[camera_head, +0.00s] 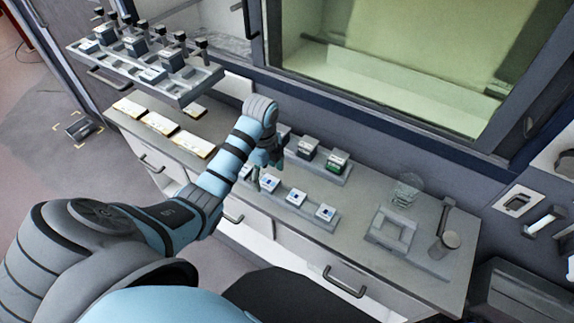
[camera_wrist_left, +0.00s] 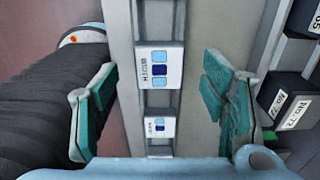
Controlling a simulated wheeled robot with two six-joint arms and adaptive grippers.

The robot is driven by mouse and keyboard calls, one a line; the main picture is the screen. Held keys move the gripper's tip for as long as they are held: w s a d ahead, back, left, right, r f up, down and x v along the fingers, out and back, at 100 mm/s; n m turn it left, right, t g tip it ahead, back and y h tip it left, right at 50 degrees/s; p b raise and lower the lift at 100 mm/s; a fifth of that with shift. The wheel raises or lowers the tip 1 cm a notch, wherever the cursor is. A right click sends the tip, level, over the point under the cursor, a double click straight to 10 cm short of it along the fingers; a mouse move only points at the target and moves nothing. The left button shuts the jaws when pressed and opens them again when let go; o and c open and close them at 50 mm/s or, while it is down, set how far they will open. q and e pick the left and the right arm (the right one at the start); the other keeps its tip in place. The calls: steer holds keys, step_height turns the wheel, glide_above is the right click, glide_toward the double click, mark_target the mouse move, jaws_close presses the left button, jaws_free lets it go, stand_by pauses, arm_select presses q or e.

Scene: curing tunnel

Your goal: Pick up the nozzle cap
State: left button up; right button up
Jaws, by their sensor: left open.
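My left gripper (camera_head: 262,168) is over the front rack (camera_head: 311,210) on the counter. In the left wrist view its teal fingers (camera_wrist_left: 160,105) are wide apart and empty. White blocks with blue-marked labels sit in this rack. One block (camera_wrist_left: 158,68) shows between the fingers, and another (camera_wrist_left: 158,127) sits nearer the wrist. I cannot tell which item is the nozzle cap. My right gripper is out of view.
A back rack (camera_head: 325,173) holds dark labelled blocks close to the gripper. A clear glass (camera_head: 405,190), a square grey tray (camera_head: 390,230) and a grey cylinder (camera_head: 445,243) stand to the right. Pale cards lie at left, below a raised rack (camera_head: 185,92).

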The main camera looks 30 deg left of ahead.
mark_target(267, 181)
arm_select(q)
steer(key=shift+f, duration=1.5)
steer(key=shift+c, duration=0.6)
steer(key=c, duration=1.2)
steer(key=shift+o, duration=0.2)
steer(key=shift+r, duration=0.15)
